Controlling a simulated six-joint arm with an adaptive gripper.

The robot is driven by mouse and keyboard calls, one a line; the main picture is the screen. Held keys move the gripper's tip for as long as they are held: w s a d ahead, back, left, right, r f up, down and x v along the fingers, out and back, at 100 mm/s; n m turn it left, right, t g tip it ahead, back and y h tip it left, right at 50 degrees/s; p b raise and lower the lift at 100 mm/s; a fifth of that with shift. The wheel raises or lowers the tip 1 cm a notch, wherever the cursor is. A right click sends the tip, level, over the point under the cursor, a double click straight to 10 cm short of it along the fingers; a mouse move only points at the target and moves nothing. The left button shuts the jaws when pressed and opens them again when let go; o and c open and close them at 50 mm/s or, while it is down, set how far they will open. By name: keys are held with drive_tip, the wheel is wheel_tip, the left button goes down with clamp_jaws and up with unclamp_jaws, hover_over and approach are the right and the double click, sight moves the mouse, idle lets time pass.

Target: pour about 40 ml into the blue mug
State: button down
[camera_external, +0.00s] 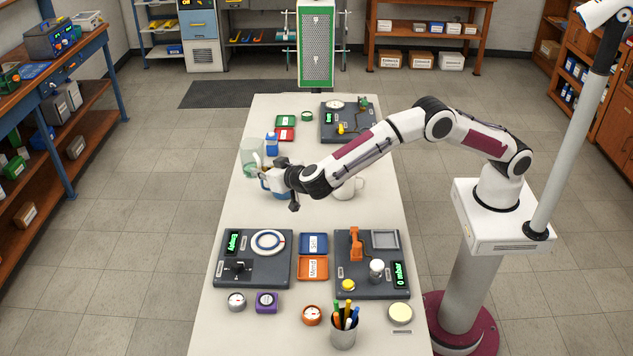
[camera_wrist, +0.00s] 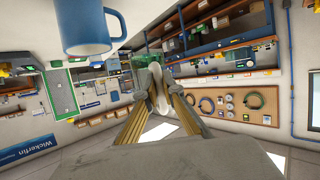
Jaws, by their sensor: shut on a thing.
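A clear, greenish jug (camera_external: 251,157) is at the left edge of the table in the external view, with a pale handle. My gripper (camera_external: 265,170) is shut on that handle; in the wrist view, my gripper (camera_wrist: 156,98) has its two fingers closed on the pale handle, with the green jug (camera_wrist: 147,64) beyond. The jug looks roughly upright; any small tilt and its liquid level cannot be told. The blue mug (camera_external: 269,186) is on the table just below my gripper in the picture and partly hidden by it. The blue mug (camera_wrist: 88,28) shows large in the wrist view, cut by the top edge.
A white mug (camera_external: 347,189) stands right of the blue mug, partly under my arm. A blue-and-white bottle (camera_external: 271,144) stands behind the jug. Dark test panels (camera_external: 254,270) and a pen cup (camera_external: 343,335) occupy the near table. The strip in front of the mugs is clear.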

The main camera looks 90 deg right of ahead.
drive_tip(key=shift+f, duration=0.6)
drive_tip(key=shift+s+d+f+m+t+h, duration=0.25)
drive_tip(key=shift+s+m+t, duration=0.35)
drive_tip(key=shift+m+t, duration=0.7)
drive_tip(key=shift+s+d+f+m+t+h, duration=0.1)
drive_tip(key=shift+s+d+f+m+t, duration=0.4)
drive_tip(key=shift+m, duration=1.25)
drive_tip(key=shift+s+d+m+t+h, duration=0.15)
drive_tip(key=shift+s+m+t, duration=0.5)
drive_tip(key=shift+m+t, duration=0.75)
drive_tip(key=shift+s+r+m+t+h, duration=0.1)
drive_tip(key=shift+r+m+t+h, duration=0.4)
drive_tip(key=shift+m, duration=0.95)
drive_tip(key=shift+a+r, duration=0.1)
drive_tip(key=shift+r, duration=0.2)
